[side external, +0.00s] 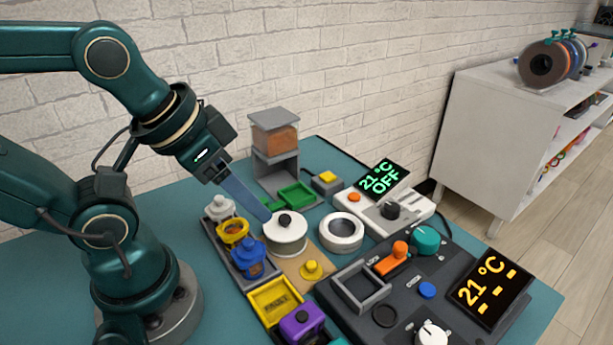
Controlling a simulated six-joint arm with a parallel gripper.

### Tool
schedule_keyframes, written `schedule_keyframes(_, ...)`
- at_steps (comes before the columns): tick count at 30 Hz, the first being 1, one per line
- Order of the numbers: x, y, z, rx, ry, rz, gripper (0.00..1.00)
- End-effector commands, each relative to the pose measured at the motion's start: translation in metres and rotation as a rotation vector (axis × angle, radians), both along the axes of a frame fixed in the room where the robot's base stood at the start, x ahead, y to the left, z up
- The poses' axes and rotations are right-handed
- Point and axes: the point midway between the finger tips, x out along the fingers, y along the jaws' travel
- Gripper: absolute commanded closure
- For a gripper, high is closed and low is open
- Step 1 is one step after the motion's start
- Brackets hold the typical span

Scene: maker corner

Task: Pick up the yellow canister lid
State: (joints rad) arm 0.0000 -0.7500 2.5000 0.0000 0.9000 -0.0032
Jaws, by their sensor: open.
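The yellow canister lid (311,268), a small disc with a round knob, lies on a tan board (292,271) in the middle of the table. The yellow canister (233,233) stands in a grey rack, with its top looking open. My gripper (262,214) is open and empty, pointing down and to the right. Its fingers are seen nearly edge-on, so the gap between them does not show. The fingertips are up and left of the lid, close beside the white pot (284,238) with a black knob; I cannot tell whether they touch it.
A grey canister (219,207) and a blue canister (250,259) flank the yellow one. A white ring-shaped part (341,232) is right of the pot. A yellow tray (276,301), a purple block (302,322) and a dark control panel (410,285) crowd the front.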

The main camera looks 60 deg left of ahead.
Motion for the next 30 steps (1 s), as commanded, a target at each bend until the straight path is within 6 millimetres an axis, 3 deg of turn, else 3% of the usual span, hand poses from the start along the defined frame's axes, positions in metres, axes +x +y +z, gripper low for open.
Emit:
schedule_keyframes(5,0.004,0.0,0.004,-0.05,-0.018,0.091,0.41)
schedule_keyframes(11,0.027,-0.002,0.012,-0.172,0.01,0.313,0.41)
schedule_keyframes(16,0.049,-0.007,0.003,-0.241,0.091,0.475,0.41)
schedule_keyframes(24,0.084,-0.019,-0.039,-0.278,0.27,0.711,0.41)
schedule_keyframes(30,0.091,-0.027,-0.078,-0.236,0.393,0.773,0.41)
